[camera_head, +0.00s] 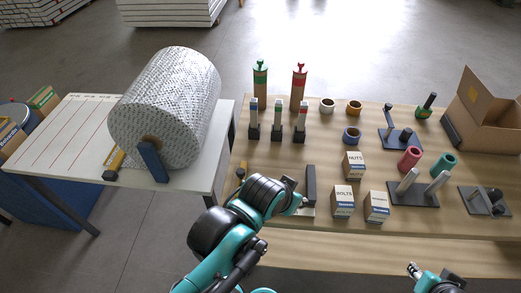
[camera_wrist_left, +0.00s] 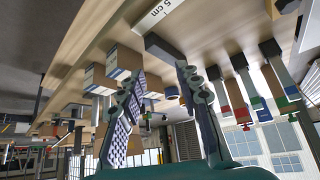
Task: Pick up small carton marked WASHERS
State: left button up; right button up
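Three small cartons stand on the wooden table in the head view: NUTS (camera_head: 353,165), BOLTS (camera_head: 342,200) and a third to the right of BOLTS, whose small lettering I cannot read surely; it looks like the WASHERS carton (camera_head: 377,207). My left gripper (camera_head: 296,196) is left of the cartons, apart from them. In the left wrist view, my left gripper (camera_wrist_left: 160,85) has its fingers spread and nothing between them. Cartons show beyond one finger, probably BOLTS (camera_wrist_left: 124,60) and WASHERS (camera_wrist_left: 97,80), labels unreadable. My right gripper (camera_head: 414,270) is at the bottom right, partly cut off, away from the cartons.
Stands with pegs (camera_head: 413,195) are right of the cartons. Tubes (camera_head: 299,88), tape rolls (camera_head: 354,107) and an open box (camera_head: 485,120) are behind. The table front before the cartons is clear.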

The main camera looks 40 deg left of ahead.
aim_at(376, 206)
jog(key=u, duration=1.55)
jog(key=z, duration=1.65)
jog(key=i+l+u, duration=0.55)
jog(key=l, duration=0.2)
